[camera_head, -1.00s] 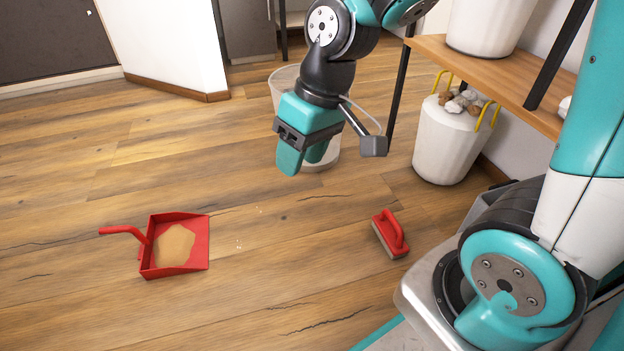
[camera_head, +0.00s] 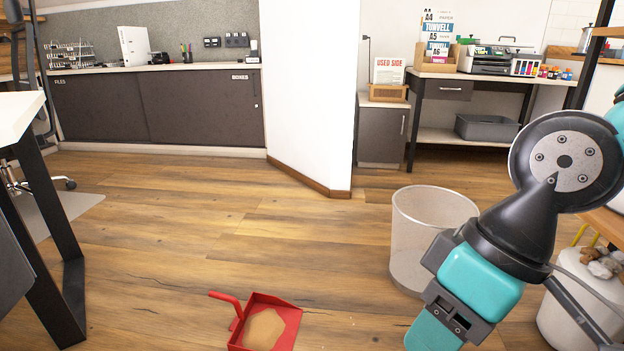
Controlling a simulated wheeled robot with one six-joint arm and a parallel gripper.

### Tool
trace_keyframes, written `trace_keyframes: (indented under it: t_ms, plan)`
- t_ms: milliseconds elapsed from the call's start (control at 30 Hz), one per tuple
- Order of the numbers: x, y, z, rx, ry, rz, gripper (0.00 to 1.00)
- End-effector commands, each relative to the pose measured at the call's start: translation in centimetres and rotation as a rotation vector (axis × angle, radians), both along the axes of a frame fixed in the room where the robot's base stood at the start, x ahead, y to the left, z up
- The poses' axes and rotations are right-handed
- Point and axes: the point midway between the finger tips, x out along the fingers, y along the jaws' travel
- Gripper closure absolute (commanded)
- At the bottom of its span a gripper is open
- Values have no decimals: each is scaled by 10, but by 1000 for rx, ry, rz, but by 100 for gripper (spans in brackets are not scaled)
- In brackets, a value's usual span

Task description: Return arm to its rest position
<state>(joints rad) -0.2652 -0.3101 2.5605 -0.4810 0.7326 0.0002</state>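My gripper (camera_head: 436,325) is at the lower right of the head view, pointing down and to the left. Only part of its fingers shows, and the lower frame edge may cut them off, so I cannot tell how far apart they are. I see nothing held in it. My arm reaches in from the right edge. The red dustpan (camera_head: 288,327) lies on the floor at the bottom centre, to the left of my gripper, with a tan patch of debris (camera_head: 264,328) in it.
A wire mesh bin (camera_head: 412,245) stands just behind my gripper. A white basket with yellow handles (camera_head: 571,318) is at the right, partly behind my arm. A desk leg (camera_head: 45,250) is at the left. The middle floor is clear.

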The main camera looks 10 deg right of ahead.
Motion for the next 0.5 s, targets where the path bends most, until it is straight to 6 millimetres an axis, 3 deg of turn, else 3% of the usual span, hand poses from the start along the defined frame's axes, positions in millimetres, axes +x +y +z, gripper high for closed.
trace_keyframes:
  t_ms: [33, 500]
  plan:
    - [0, 0, 36, 1, -1, 0, 54]
    - [0, 0, 218, 1, -1, 0, 54]
